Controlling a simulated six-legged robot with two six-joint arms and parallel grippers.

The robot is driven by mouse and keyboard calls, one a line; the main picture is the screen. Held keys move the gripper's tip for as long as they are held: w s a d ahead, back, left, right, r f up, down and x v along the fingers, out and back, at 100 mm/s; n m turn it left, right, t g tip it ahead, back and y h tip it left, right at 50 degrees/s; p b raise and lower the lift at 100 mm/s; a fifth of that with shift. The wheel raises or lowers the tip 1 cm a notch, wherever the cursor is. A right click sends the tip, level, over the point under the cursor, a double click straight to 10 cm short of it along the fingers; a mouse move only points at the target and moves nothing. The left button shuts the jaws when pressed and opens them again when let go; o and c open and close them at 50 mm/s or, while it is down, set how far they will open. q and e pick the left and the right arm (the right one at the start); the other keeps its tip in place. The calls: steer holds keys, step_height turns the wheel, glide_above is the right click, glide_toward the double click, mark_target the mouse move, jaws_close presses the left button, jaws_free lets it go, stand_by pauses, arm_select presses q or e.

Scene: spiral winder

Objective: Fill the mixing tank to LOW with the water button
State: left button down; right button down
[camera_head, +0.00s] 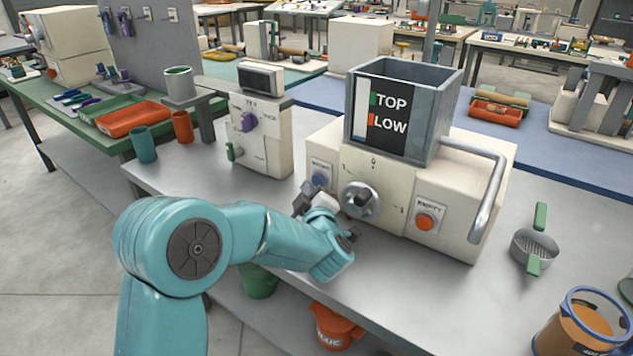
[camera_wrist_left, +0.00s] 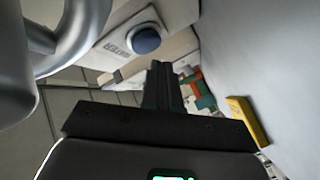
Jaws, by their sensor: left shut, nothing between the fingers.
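The mixing tank (camera_head: 440,120) is a grey open-topped box on a cream machine. Its black panel (camera_head: 395,122) reads TOP with a green mark and LOW with an orange mark. A narrow pale gauge strip beside the marks looks blue near its bottom; the exact level is hard to read. The blue button (camera_head: 320,180) is on the machine's left front, and the left wrist view shows it with its label (camera_wrist_left: 146,40). My left gripper (camera_head: 306,193) is shut and empty, just in front of the button; contact cannot be told. Its dark fingers (camera_wrist_left: 162,75) also show in the wrist view.
A grey dial (camera_head: 362,200) and an orange EMPTY button (camera_head: 425,222) are right of the blue button. A curved pipe (camera_head: 490,190) comes down the machine's right side. A cream unit with a purple knob (camera_head: 249,122) stands left. A green-handled strainer (camera_head: 535,245) lies right.

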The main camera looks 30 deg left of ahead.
arm_select(q)
steer(key=shift+w, duration=0.15)
steer(key=shift+w, duration=0.3)
steer(key=shift+w, duration=0.45)
stand_by(0.9)
steer(key=shift+w+d, duration=0.1)
steer(key=shift+d, duration=0.15)
stand_by(6.0)
